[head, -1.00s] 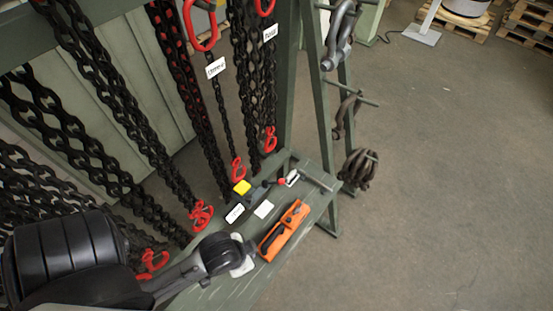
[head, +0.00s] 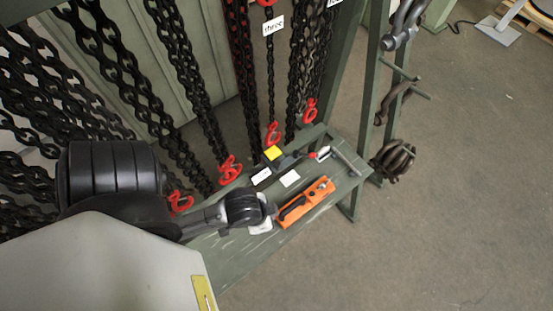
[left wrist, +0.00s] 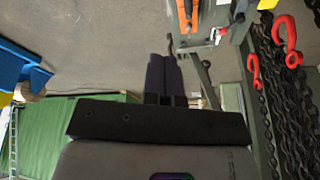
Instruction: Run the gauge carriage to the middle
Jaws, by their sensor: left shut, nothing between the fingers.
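I cannot identify a gauge carriage for sure. A small dark device with a yellow block (head: 272,154) on it sits on the green bench shelf (head: 232,262) in the head view. A red-and-white piece (head: 320,154) lies to its right and also shows in the left wrist view (left wrist: 218,35). My left gripper (left wrist: 163,58) is shut and empty in the left wrist view, its two dark fingers together, apart from the bench items at the top. In the head view my left arm reaches over the shelf; its fingertips cannot be made out. My right gripper is not in view.
An orange tool (head: 306,202) lies on the shelf, near white labels (head: 289,178). Black chains with red hooks (head: 230,168) hang behind the shelf. Shackles (head: 393,160) hang on the frame at the right.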

